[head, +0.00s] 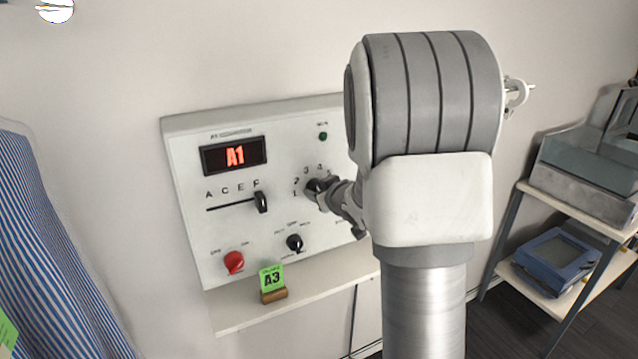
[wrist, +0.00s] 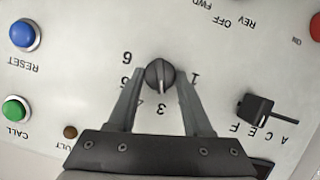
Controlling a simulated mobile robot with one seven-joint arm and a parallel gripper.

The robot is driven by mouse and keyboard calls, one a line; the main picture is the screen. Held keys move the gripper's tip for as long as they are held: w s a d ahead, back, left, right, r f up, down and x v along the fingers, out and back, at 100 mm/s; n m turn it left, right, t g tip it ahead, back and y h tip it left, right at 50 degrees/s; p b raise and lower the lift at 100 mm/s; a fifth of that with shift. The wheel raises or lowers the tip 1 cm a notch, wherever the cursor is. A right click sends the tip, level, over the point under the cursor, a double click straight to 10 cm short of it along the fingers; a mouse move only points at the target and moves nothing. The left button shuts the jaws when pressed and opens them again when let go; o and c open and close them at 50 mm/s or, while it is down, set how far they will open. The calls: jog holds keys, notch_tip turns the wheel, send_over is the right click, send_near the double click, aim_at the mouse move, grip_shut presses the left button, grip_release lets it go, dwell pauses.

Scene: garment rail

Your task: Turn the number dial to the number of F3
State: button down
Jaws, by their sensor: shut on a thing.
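The number dial (head: 315,186) is a black knob on the white control panel (head: 190,160), with numbers around it. In the wrist view, the number dial (wrist: 159,75) sits between the two fingers of my gripper (wrist: 160,82), which is shut on it. A pale line shows on the knob, but I cannot tell for sure which number it marks. In the head view my gripper (head: 330,194) partly covers the dial. A green card (head: 271,278) in a wooden holder below reads A3, not F3.
The letter slider (head: 261,202) stands near F. A black knob (head: 294,243) and a red knob (head: 234,262) sit lower on the panel. The wrist view shows a blue button (wrist: 24,34) and a green button (wrist: 16,109). A shelf rack (head: 560,200) stands at right, striped cloth (head: 50,240) at left.

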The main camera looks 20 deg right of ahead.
dwell(0.4)
jog(key=shift+c, duration=1.6)
grip_release()
jog(key=d+p+v, duration=0.1)
jog(key=v, duration=1.6)
jog(key=shift+s+a+p, duration=0.2)
jog(key=shift+a+p, duration=0.1)
jog(key=shift+a, duration=0.05)
jog(key=shift+r, duration=0.2)
